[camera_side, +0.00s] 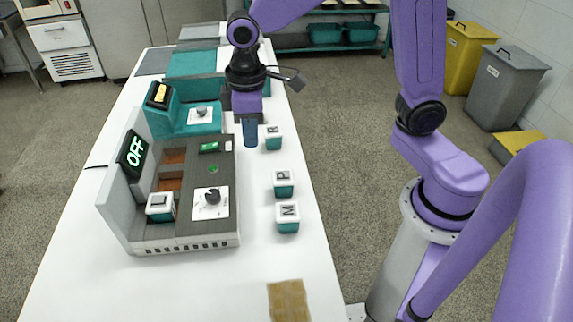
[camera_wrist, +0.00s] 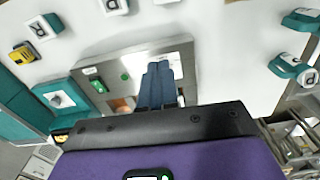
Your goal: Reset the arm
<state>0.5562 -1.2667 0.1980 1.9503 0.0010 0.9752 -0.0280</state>
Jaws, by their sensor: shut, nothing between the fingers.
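My purple arm hangs over the white table with my gripper (camera_side: 250,143) pointing down. Its blue fingers are together with nothing between them. In the side view they show above the table, right of the grey machine and close to a teal-and-white cube (camera_side: 272,138). In the wrist view my gripper (camera_wrist: 158,68) shows in front of the grey machine panel, hiding part of it. The fingers appear clear of the table and the cubes.
The grey machine (camera_side: 215,165) has a lit OFF display (camera_side: 135,152), a dark knob (camera_side: 213,197) and a cube (camera_side: 160,207) in it. A teal unit (camera_side: 185,122) stands behind. Cubes marked P (camera_side: 284,184) and M (camera_side: 288,217) line the right edge. A brown board (camera_side: 289,300) lies in front.

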